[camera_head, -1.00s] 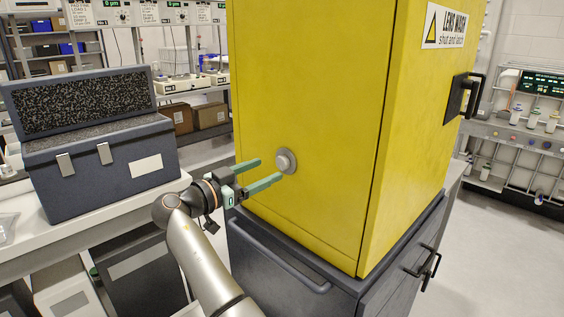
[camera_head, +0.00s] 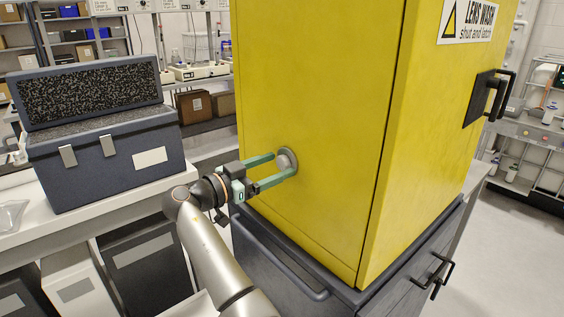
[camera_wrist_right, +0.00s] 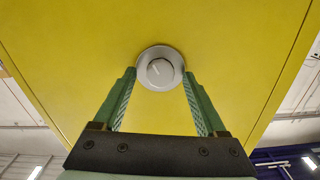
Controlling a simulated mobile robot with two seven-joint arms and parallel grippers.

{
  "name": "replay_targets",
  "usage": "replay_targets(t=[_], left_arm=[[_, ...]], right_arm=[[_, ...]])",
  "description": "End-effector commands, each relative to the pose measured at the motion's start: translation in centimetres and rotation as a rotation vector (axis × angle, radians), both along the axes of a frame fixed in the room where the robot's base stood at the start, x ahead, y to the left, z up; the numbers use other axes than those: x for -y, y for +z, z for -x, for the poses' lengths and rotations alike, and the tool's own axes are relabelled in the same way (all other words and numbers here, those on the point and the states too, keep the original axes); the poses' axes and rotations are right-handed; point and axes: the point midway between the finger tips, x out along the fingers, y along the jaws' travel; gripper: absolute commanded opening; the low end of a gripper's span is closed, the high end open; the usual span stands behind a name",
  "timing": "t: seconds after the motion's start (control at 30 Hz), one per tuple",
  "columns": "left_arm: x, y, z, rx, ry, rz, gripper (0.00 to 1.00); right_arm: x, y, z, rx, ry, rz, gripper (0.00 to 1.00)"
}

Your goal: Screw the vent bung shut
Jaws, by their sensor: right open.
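The vent bung (camera_head: 286,160) is a round grey cap on the side wall of the yellow cabinet (camera_head: 310,70). It also shows in the right wrist view (camera_wrist_right: 160,71), with a lighter flange ring around it and a short mark on its face. My right gripper (camera_head: 276,167) is open, its green fingers reaching toward the wall on either side of the bung. In the right wrist view the fingertips (camera_wrist_right: 158,78) stand left and right of the bung, with a gap on each side. My left gripper is not in view.
The yellow cabinet stands on a dark base cabinet with a rail handle (camera_head: 280,262). A black door latch (camera_head: 487,97) is on the cabinet's right face. An open dark case (camera_head: 105,150) with foam lining sits on the white bench at left.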

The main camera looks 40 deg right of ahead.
Motion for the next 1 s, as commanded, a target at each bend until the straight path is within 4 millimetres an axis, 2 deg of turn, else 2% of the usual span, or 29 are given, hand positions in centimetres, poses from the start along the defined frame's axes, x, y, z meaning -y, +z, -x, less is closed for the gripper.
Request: replay_targets(t=[0.57,1.0], left_arm=[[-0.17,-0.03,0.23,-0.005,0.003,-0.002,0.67],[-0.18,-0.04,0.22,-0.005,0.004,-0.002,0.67]], right_arm=[[-0.46,-0.01,0.03,0.0,0.0,0.001,0.74],[-0.44,0.01,0.04,0.0,0.0,0.0,0.26]])
